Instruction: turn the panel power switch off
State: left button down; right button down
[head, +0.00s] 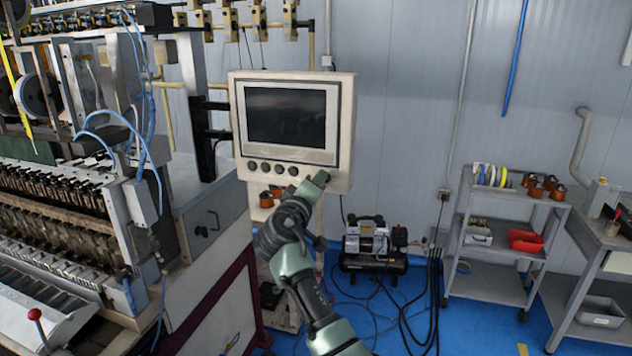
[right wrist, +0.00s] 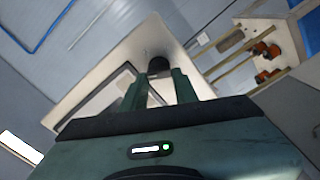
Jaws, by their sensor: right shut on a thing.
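The cream control panel (head: 345,110) with a dark screen (head: 286,117) hangs beside the machine, and its pale face (right wrist: 115,62) fills the middle of the right wrist view. Several dark round buttons (head: 265,167) line its lower edge. My right gripper (head: 322,178) reaches up to the panel's lower right corner. In the right wrist view its two green fingers (right wrist: 160,82) are shut on a dark round knob, the power switch (right wrist: 158,65). In the head view the gripper hides this switch. The switch's turned position cannot be read. My left gripper is not in view.
The coil winding machine (head: 60,215) fills the left side. A compressor (head: 372,243) stands on the blue floor behind my right arm. A grey shelf cart (head: 490,285) and a workbench (head: 600,250) stand at the right. Space right of the panel is clear.

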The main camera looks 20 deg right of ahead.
jog(key=n, duration=0.2)
jog(key=n+p, duration=0.2)
jog(key=n, duration=0.1)
jog(key=shift+d+r+n, duration=0.15)
jog(key=shift+r+n, duration=0.1)
jog(key=shift+n, duration=0.05)
dwell(0.5)
jog(key=c, duration=1.1)
grip_release()
jog(key=shift+w, duration=0.1)
jog(key=b+v, duration=0.1)
jog(key=v, duration=0.4)
jog(key=b+v, duration=0.1)
jog(key=v, duration=0.1)
jog(key=shift+f+b, duration=0.3)
jog(key=shift+f, duration=0.05)
